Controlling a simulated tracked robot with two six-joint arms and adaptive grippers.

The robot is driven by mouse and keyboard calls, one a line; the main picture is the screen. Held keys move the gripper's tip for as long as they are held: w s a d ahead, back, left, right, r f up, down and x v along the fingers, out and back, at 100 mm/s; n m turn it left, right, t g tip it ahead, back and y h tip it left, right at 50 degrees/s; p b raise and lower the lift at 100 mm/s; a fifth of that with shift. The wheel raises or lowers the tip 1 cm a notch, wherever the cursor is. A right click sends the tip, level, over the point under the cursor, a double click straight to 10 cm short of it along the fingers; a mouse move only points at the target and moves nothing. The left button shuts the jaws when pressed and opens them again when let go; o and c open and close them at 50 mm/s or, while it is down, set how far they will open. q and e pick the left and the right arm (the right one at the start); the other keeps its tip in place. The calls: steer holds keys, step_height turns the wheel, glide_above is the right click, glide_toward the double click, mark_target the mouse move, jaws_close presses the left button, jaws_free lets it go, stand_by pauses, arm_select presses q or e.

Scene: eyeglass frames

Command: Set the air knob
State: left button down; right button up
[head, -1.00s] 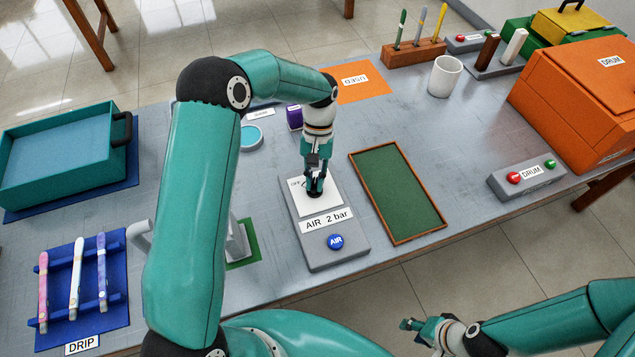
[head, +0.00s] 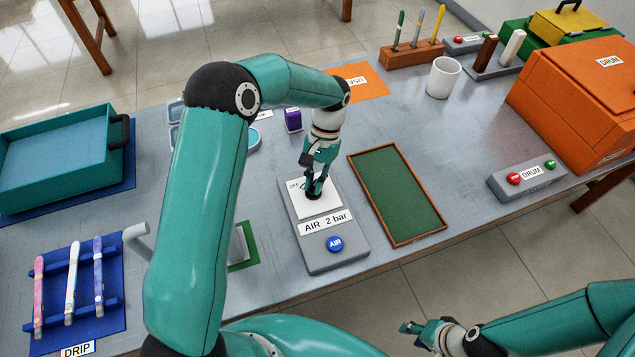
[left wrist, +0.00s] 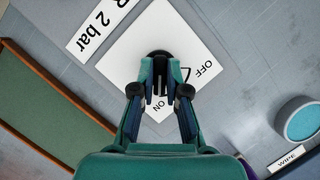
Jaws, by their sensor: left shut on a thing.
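The grey air unit (head: 345,262) stands near the table's front edge, with a white dial plate, an "AIR 2 bar" label and a blue AIR button (head: 334,244). My left gripper (head: 314,190) comes down onto the dial plate. In the left wrist view its fingers (left wrist: 160,92) are shut on the black knob (left wrist: 158,58). OFF and ON marks show on the plate (left wrist: 135,50) beside the fingers. The fingers hide part of the knob, so I cannot tell its exact setting. My right gripper (head: 413,328) hangs off the table at lower right, too small to judge its opening.
A green tray with a wooden rim (head: 445,225) lies just right of the air unit. A drum control box (head: 527,178) and an orange drum (head: 570,105) stand further right. A white mug (head: 443,78) is behind. A blue drip rack (head: 112,318) is at left.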

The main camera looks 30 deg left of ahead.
arm_select(q)
steer(key=c, duration=1.2)
jaws_free()
steer(key=shift+w, duration=0.3)
steer(key=shift+s, duration=0.1)
steer(key=v, duration=1.2)
